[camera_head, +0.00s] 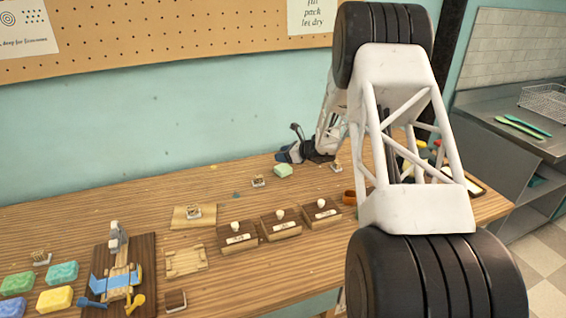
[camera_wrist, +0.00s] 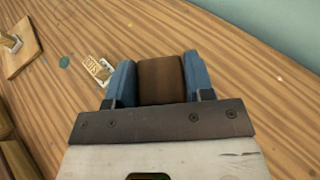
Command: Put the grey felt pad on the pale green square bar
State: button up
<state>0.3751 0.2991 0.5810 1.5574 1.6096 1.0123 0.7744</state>
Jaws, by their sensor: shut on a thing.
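My gripper (camera_head: 290,154) is at the back of the table, beside and apparently just above or behind the pale green square bar (camera_head: 283,170); I cannot tell whether they touch. In the wrist view my gripper (camera_wrist: 158,62) has its two blue fingers shut on a brown block (camera_wrist: 160,82). No grey face of this block shows, so I cannot tell whether it is the felt pad's upper part. The pale green bar does not show in the wrist view. I cannot make out the grey felt pad for sure in either view.
Small pale holders stand near the bar on the left (camera_head: 258,181) and right (camera_head: 336,166). Three wooden blocks with white knobs (camera_head: 280,225) stand in front. Coloured bars (camera_head: 55,299) and a dark board (camera_head: 143,247) lie at left. My arm hides the table's right part.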

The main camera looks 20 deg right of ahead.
aim_at(283, 168)
dwell(0.3)
jog(key=shift+f, duration=1.75)
jog(key=shift+f, duration=0.1)
jog(key=o, duration=0.9)
jog(key=shift+d, duration=0.1)
jog(key=v, duration=1.2)
